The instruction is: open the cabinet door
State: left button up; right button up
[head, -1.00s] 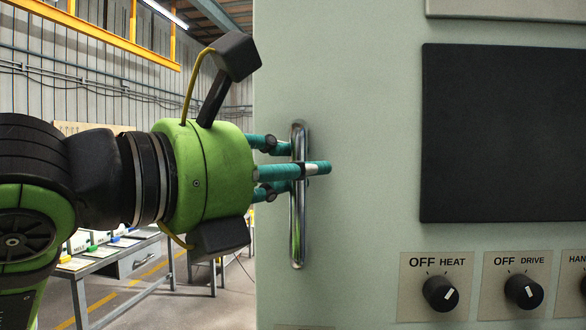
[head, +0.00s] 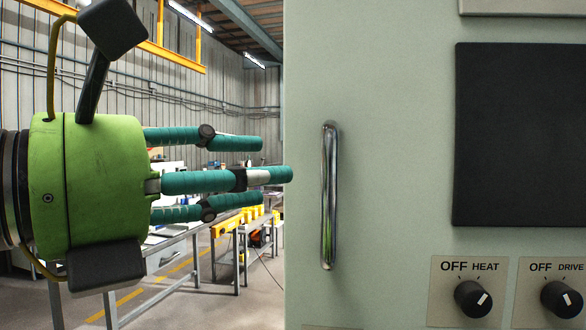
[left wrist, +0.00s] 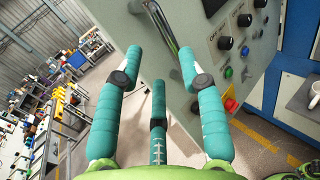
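The pale green cabinet door (head: 385,150) fills the right of the head view. It carries a vertical metal bar handle (head: 329,195) near its left edge. My left gripper (head: 268,172) has three teal fingers, spread apart and empty, pointing right toward the handle. The fingertips are left of the handle and apart from it. In the left wrist view the handle (left wrist: 160,28) shows beyond the open fingers (left wrist: 158,75), at the top of the cabinet front (left wrist: 205,75).
The cabinet has a dark panel (head: 520,135) and black knobs (head: 473,299) right of the handle. In the left wrist view a red button (left wrist: 230,104) sits low on the cabinet. Benches with yellow items (head: 235,224) stand behind at left. Floor is open left of the cabinet.

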pick_arm(q)
jog(key=v, duration=0.2)
jog(key=shift+s+a, duration=0.25)
